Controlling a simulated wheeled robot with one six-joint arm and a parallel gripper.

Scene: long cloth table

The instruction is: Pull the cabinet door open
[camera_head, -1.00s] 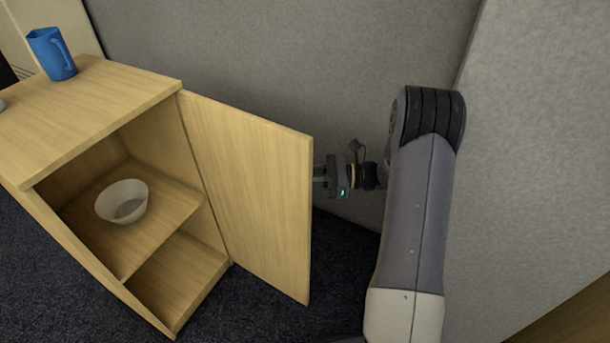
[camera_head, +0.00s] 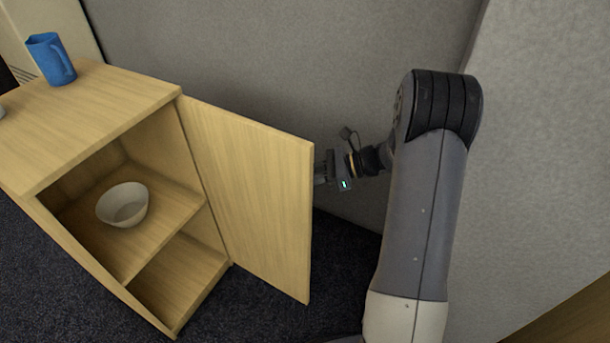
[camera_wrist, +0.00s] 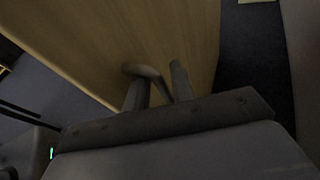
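The light wood cabinet door (camera_head: 250,195) stands wide open, swung out to the right of the cabinet (camera_head: 85,120). My gripper (camera_head: 322,168) is behind the door's free edge, on its outer face; the door hides the fingertips in the head view. In the wrist view the door (camera_wrist: 150,30) fills the upper middle. A curved grey handle (camera_wrist: 148,71) shows at my gripper (camera_wrist: 158,85), with part of it between the fingers. The two fingers are apart with a visible gap, and I see no firm grip on the handle.
A white bowl (camera_head: 123,205) sits on the cabinet's upper shelf. A blue pitcher (camera_head: 52,58) stands on the cabinet top. A grey partition (camera_head: 290,60) runs behind the door and my arm. Dark carpet (camera_head: 270,305) is clear in front of the door.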

